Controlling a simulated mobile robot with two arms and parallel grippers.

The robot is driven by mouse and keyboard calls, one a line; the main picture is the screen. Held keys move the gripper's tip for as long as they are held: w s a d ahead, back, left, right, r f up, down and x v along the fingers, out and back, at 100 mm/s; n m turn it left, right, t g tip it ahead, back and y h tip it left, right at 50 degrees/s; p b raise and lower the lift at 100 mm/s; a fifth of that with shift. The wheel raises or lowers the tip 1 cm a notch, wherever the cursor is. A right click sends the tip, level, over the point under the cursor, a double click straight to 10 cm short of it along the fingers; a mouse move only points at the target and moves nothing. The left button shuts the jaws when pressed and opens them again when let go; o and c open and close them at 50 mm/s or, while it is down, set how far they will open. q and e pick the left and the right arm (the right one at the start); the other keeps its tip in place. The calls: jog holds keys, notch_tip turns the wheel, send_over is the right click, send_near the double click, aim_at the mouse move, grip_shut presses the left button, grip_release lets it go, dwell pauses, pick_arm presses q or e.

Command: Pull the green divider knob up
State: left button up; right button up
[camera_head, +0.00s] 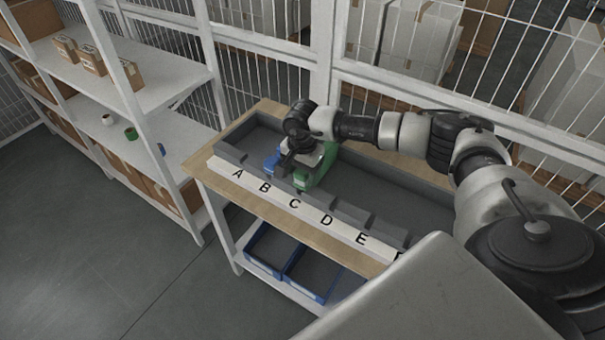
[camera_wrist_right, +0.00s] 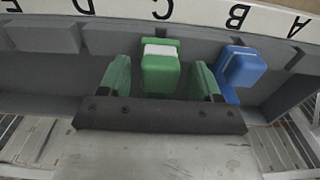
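The green divider knob (camera_head: 302,180) stands in the grey trough near the letter C. In the right wrist view the green knob (camera_wrist_right: 160,68) has a pale patch on top. My right gripper (camera_head: 298,160) is over the trough at the knob. In the wrist view its two green fingers (camera_wrist_right: 161,80) stand on either side of the knob, with a visible gap at each side, so it looks open around the knob. How far down the fingers reach is hidden. My left gripper is not in view.
A blue knob (camera_wrist_right: 241,68) stands close beside the right-hand finger in the wrist view. The white label strip (camera_head: 290,203) runs along the trough's front. Blue bins (camera_head: 310,275) sit below the table. A shelf (camera_head: 150,85) stands at left, and wire mesh behind.

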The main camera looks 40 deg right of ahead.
dwell(0.4)
jog(key=shift+r+p, duration=2.65)
jog(key=shift+r, duration=1.9)
jog(key=shift+f, duration=0.1)
